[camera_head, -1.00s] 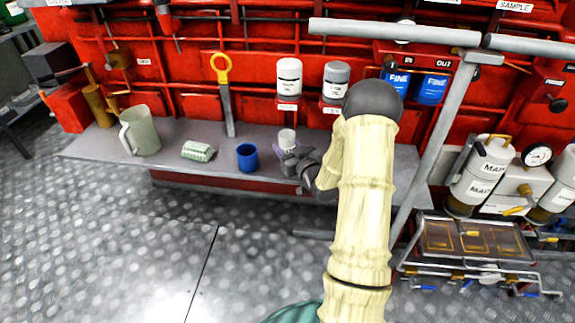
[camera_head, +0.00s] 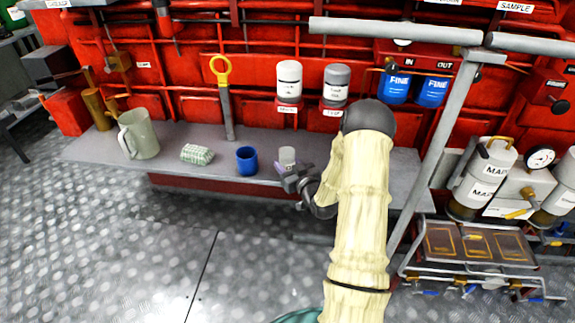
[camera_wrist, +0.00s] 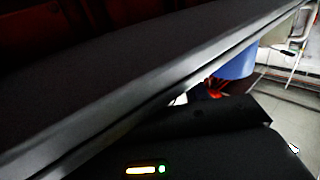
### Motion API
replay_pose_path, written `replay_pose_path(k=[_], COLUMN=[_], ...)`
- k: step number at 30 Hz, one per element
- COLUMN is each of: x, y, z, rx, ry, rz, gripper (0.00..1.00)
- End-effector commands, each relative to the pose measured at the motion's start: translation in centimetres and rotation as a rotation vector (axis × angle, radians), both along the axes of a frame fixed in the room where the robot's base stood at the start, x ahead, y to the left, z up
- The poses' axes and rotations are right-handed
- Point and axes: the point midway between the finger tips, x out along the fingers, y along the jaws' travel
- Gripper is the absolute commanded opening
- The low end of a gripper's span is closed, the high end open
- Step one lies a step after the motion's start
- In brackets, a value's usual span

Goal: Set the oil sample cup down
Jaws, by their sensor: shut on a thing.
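The oil sample cup, a small pale cup with a grey lower part (camera_head: 287,157), is at the front part of the grey shelf (camera_head: 365,160). My gripper (camera_head: 289,176) is shut on it from the front right, and the cup looks upright. The gripper hides the cup's base, so I cannot tell whether it touches the shelf. In the wrist view, dark surfaces fill most of the picture and the held cup is not clearly seen.
A blue cup (camera_head: 247,161) stands close to the left, and it seems to show in the wrist view (camera_wrist: 236,62). A checkered cloth (camera_head: 197,154) and a pale green jug (camera_head: 138,134) are farther left. White (camera_head: 289,80) and grey (camera_head: 336,84) canisters are behind.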

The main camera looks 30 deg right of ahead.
Motion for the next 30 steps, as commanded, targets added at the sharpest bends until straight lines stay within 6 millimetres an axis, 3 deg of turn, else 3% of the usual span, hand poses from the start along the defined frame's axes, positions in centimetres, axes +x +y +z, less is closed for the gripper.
replay_pose_path(k=[3,4,7,20,30], x=[0.0,0.0,0.0,-0.7,-6.7], y=[0.0,0.0,0.0,-0.1,-0.4], z=[-0.3,-0.1,-0.1,0.1,0.4], rx=[0.0,0.0,0.0,0.001,0.003], ry=[0.0,0.0,0.0,0.002,0.003], rz=[0.0,0.0,0.0,-0.001,-0.003], gripper=[0.17,0.51,0.67,0.67,0.67])
